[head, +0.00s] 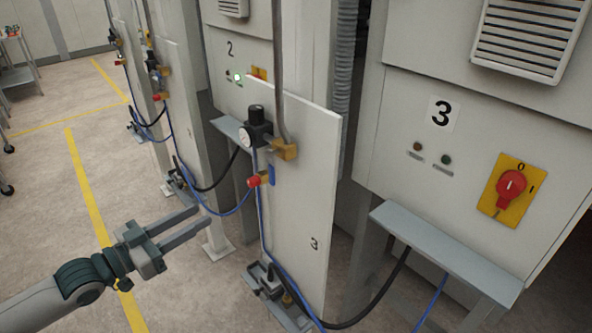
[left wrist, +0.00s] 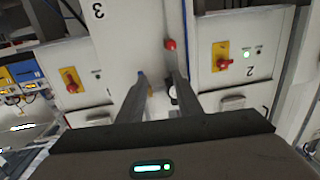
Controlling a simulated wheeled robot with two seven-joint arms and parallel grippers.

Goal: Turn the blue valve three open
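The blue valve three handle (head: 271,175) is a small blue lever on the white panel (head: 307,150) marked 3. It points roughly up and down, below a brass fitting (head: 285,150) and right of a red knob (head: 253,181). My left gripper (head: 204,215) is open and empty, left of the panel and lower than the handle, apart from it. My right gripper is not in view.
A gauge and black regulator (head: 256,128) sit on the panel above the red knob. Blue and black hoses (head: 235,208) hang at the panel's left. Cabinet 3 (head: 450,180) with a red switch (head: 511,187) and a grey ledge (head: 445,250) stands at right. Floor is clear at left.

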